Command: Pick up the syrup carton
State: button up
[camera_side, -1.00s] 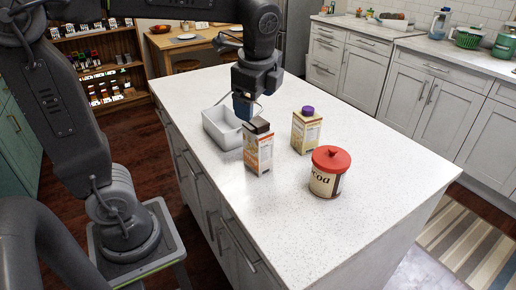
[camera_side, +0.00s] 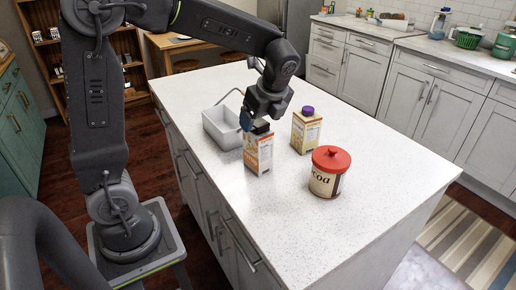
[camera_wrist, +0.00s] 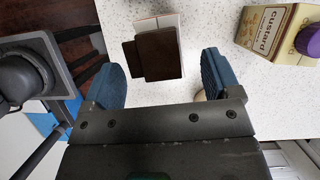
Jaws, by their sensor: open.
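The carton with the dark brown cap (camera_side: 258,154) stands upright on the white counter; its label is too small to read, but the other carton is marked custard. In the wrist view its brown cap (camera_wrist: 159,55) lies just ahead of the gap between the blue fingers. My gripper (camera_side: 252,121) is open and empty, just above and beside the top of this carton in the side view. In the wrist view my gripper (camera_wrist: 160,82) has one finger on each side of the gap. Part of the cap is hidden behind my gripper in the side view.
A custard carton (camera_side: 306,132) with a purple cap stands to the right, also in the wrist view (camera_wrist: 270,30). A cocoa tin (camera_side: 325,182) with a red lid stands in front. A white bin (camera_side: 212,128) sits at the left. The counter's right side (camera_side: 390,165) is clear.

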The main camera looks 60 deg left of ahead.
aim_at(258, 148)
jog(key=x, duration=0.5)
jog(key=shift+a, duration=0.1)
jog(key=shift+c, duration=0.3)
jog(key=shift+r, duration=0.1)
grip_shut()
